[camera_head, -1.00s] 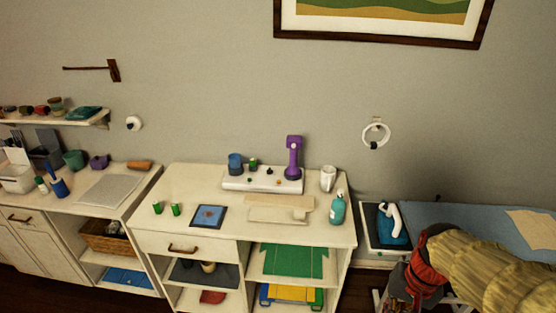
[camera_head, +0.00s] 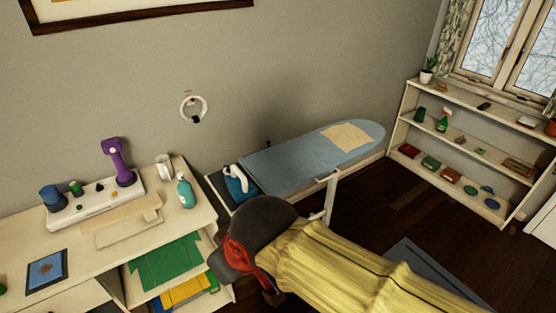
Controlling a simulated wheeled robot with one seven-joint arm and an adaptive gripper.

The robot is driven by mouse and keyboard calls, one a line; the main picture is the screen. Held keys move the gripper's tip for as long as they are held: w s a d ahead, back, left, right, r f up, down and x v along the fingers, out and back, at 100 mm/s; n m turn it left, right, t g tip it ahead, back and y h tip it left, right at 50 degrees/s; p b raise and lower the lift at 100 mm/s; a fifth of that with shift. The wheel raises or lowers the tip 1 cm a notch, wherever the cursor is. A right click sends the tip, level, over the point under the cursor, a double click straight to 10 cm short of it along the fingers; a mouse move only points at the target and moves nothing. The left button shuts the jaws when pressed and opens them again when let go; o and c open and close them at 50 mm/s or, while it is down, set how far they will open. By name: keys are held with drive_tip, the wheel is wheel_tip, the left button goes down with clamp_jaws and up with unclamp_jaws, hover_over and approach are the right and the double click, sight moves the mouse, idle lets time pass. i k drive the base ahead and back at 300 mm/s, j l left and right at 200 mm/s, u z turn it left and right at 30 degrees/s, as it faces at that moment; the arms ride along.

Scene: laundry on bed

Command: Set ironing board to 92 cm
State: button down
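The ironing board (camera_head: 290,165) stands along the wall in the middle of the head view, its blue top level and its rounded end to the right. A pale leg (camera_head: 331,200) with a short crossbar at its top shows at the near side. A teal and white iron (camera_head: 238,184) rests at the board's left end. My yellow-sleeved arm crosses the lower middle, in front of the board. My gripper (camera_head: 247,250) is at the arm's dark, red-banded end, apart from the board as far as I can see. Its fingers cannot be made out. The board's lower frame is mostly hidden.
A beige cloth (camera_head: 346,138) lies on the board. A cabinet (camera_head: 140,245) with a spray bottle (camera_head: 186,190) and a mug stands at left. A low shelf (camera_head: 465,155) stands at right under a window. Dark floor (camera_head: 400,215) is open between board and shelf, with a grey mat nearer.

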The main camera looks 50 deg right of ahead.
sight(279, 169)
drive_tip(key=z, duration=1.75)
drive_tip(key=i+l+z, duration=0.4)
drive_tip(key=k+l, duration=0.1)
drive_tip(key=l, duration=0.05)
